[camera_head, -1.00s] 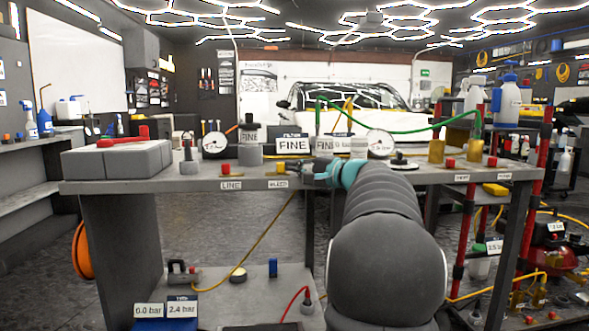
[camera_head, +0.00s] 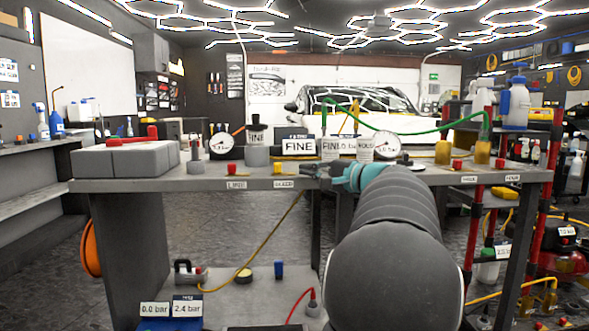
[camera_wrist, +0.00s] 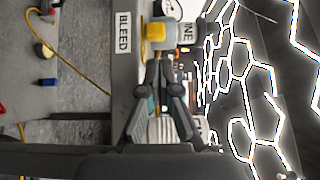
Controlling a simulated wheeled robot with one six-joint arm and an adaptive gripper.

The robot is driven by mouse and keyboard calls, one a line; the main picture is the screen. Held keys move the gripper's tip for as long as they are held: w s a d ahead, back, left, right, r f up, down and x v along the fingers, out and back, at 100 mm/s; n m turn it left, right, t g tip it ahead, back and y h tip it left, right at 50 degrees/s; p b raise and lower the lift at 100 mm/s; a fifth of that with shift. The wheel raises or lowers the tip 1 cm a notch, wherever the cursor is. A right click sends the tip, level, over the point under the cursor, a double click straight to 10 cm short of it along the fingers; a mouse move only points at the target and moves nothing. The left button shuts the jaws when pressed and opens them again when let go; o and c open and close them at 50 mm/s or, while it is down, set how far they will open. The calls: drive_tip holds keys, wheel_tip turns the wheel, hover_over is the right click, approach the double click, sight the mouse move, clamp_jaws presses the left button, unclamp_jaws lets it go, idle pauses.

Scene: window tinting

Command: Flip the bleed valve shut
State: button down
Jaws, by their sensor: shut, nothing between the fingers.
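The bleed valve shows in the wrist view as a small yellow piece (camera_wrist: 156,32) beside the BLEED label (camera_wrist: 124,32) on the bench's front edge. In the head view my gripper (camera_head: 308,170) is just right of the valve, over the front edge. The lever's exact angle is too small to tell.
Right behind stand a FINE display (camera_head: 299,147), a dark cylinder (camera_head: 257,148) and two round gauges, left (camera_head: 221,146) and right (camera_head: 388,146). Another red-topped valve (camera_head: 231,168) sits left at the LINE label. Grey blocks (camera_head: 125,160) fill the bench's left end.

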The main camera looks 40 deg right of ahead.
drive_tip(key=s, duration=0.4)
drive_tip(key=s+d, duration=0.1)
drive_tip(key=s, duration=0.1)
drive_tip(key=shift+w, duration=0.1)
idle(0.4)
drive_tip(key=w+a+f+n+g+y+p, duration=0.1)
drive_tip(key=a+f+n+g, duration=0.3)
drive_tip(key=a, duration=0.9)
drive_tip(key=w+a+f+n+g+y+p, duration=0.15)
drive_tip(key=a+f+g, duration=0.3)
drive_tip(key=a, duration=0.85)
drive_tip(key=s+a+f+n+g+h+p, duration=0.2)
drive_tip(key=s+a+f+n, duration=0.3)
drive_tip(key=s+a+f, duration=0.2)
drive_tip(key=s+a+f+n+g+h+p, duration=0.1)
drive_tip(key=s+a+f+n+h, duration=0.2)
drive_tip(key=s, duration=0.8)
drive_tip(key=a+f+n, duration=0.2)
drive_tip(key=a+f, duration=0.2)
drive_tip(key=shift+s+a+n+g+p, duration=0.15)
drive_tip(key=shift+s+n+g+p, duration=0.2)
drive_tip(key=shift+s, duration=0.05)
